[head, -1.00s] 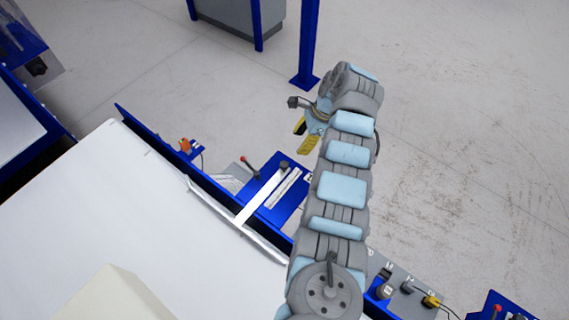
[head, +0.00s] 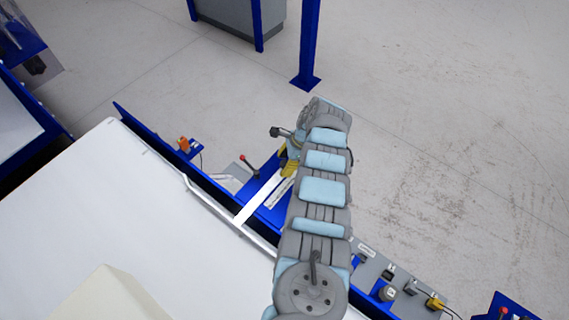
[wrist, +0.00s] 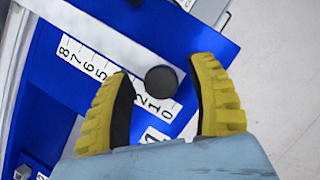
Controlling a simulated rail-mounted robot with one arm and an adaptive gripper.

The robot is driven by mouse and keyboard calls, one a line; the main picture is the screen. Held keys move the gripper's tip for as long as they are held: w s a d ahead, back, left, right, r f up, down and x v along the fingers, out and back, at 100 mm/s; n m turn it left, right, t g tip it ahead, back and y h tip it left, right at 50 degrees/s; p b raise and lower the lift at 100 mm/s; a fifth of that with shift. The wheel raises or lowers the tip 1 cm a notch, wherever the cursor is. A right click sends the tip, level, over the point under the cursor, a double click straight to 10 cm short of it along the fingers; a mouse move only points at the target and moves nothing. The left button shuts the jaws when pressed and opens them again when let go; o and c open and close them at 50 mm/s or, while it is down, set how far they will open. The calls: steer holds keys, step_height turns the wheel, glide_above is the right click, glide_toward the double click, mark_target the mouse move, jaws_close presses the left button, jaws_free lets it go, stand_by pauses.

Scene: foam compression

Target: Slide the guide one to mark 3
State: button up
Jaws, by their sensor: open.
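The guide is a long white bar (head: 258,198) crossing the blue plate in the head view. In the wrist view the bar (wrist: 100,33) ends at a dark round knob (wrist: 161,80). A white scale with black numbers (wrist: 85,63) runs beside it, 8 at upper left down to 0 near the knob. The knob is close to the 2 and 1; marks 3 and 4 are hidden by my left finger. My gripper (wrist: 164,72) is open, its yellow fingers on either side of the knob in this view. Contact and height cannot be told. In the head view my gripper (head: 289,165) covers the knob.
The blue plate (wrist: 62,105) lies under the bar and scale. A red-topped lever (head: 249,165) and an orange part (head: 184,145) stand left of my gripper. A large white table (head: 130,210) fills the lower left. Grey boxes with connectors (head: 387,292) lie at lower right.

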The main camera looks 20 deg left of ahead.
mark_target(272, 178)
jaws_close()
steer(key=shift+r+p, duration=0.1)
steer(key=shift+p, duration=0.2)
steer(key=p, duration=0.1)
steer(key=s+p, duration=0.1)
steer(key=shift+a+r+p, duration=0.15)
steer(key=shift+r+p, duration=0.05)
steer(key=shift+p, duration=0.1)
steer(key=s+p, duration=0.1)
steer(key=p, duration=0.1)
steer(key=s+p, duration=0.1)
steer(key=p, duration=0.1)
steer(key=shift+s+a, duration=0.25)
steer(key=shift+a, duration=0.1)
steer(key=shift+s+f+p, duration=0.2)
steer(key=shift+f+p, duration=0.05)
steer(key=shift+p, duration=0.25)
